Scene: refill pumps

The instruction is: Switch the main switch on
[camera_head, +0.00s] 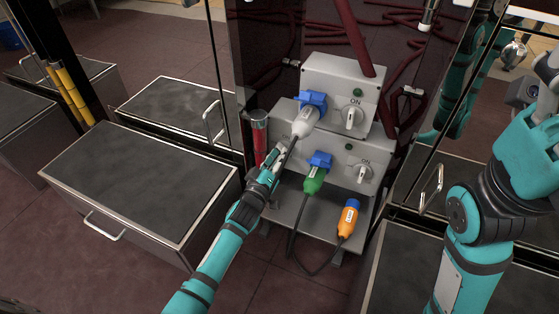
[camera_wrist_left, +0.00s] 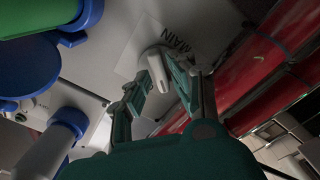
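The main switch is a white knob (camera_wrist_left: 156,72) on a pale panel lettered MAIN, seen in the left wrist view. My left gripper (camera_wrist_left: 158,68) has one finger on each side of the knob, apart and around its handle. Whether the fingers touch it is unclear. In the head view my left gripper (camera_head: 285,153) is at the left side of the lower grey box (camera_head: 287,120), and the main switch is hidden there. My right arm (camera_head: 475,240) stands at the right; its gripper is out of frame.
The upper box (camera_head: 318,72) and lower box carry ON knobs (camera_head: 354,118). A grey-white plug (camera_head: 305,121) and a green plug (camera_head: 314,180) are in blue sockets. An orange plug (camera_head: 348,218) is lower down. A red cylinder (camera_head: 259,137) stands close left of my gripper.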

